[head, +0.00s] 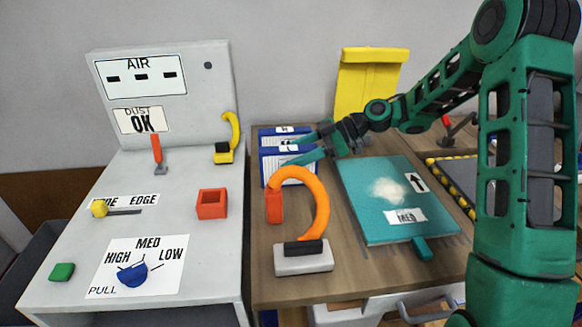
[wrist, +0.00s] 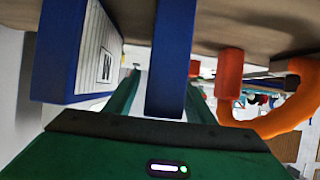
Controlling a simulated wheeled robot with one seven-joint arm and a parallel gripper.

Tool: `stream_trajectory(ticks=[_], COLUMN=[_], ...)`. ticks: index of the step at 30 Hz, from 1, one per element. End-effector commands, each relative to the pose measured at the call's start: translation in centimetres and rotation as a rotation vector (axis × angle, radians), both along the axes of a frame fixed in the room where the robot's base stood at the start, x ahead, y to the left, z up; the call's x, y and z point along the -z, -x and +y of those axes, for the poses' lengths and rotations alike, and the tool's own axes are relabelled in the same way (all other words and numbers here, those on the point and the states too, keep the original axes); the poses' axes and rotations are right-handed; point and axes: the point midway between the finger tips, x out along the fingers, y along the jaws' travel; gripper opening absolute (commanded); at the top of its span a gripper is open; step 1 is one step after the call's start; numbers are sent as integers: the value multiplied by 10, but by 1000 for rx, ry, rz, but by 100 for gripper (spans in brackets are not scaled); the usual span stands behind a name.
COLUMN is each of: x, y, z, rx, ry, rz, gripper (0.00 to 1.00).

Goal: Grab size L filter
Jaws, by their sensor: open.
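Two blue-framed filters stand one behind the other at the back left of the wooden table. The rear filter (head: 270,131) and the front filter (head: 266,166) carry small labels too small to read for size in the head view. My gripper (head: 303,150) is open and reaches in from the right at the filters. In the wrist view the front filter (wrist: 171,60) lies between my open fingers, which seem apart from it.
An orange hose (head: 322,205) arches just in front of the filters. A teal panel (head: 375,187) marked MED lies right of them, below my arm. A grey control console (head: 190,250) adjoins on the left.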

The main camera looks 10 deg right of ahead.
Motion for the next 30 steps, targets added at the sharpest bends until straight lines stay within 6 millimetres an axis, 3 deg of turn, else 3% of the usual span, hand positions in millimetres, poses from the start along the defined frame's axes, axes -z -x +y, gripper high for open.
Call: stream_trajectory(ticks=[9, 15, 25, 30], x=[4, 4, 1, -11], y=[0, 0, 0, 0], z=[8, 8, 7, 7], rx=[1, 1, 0, 1], ry=[0, 0, 0, 1], rz=[0, 0, -1, -3], gripper=[47, 1, 1, 1])
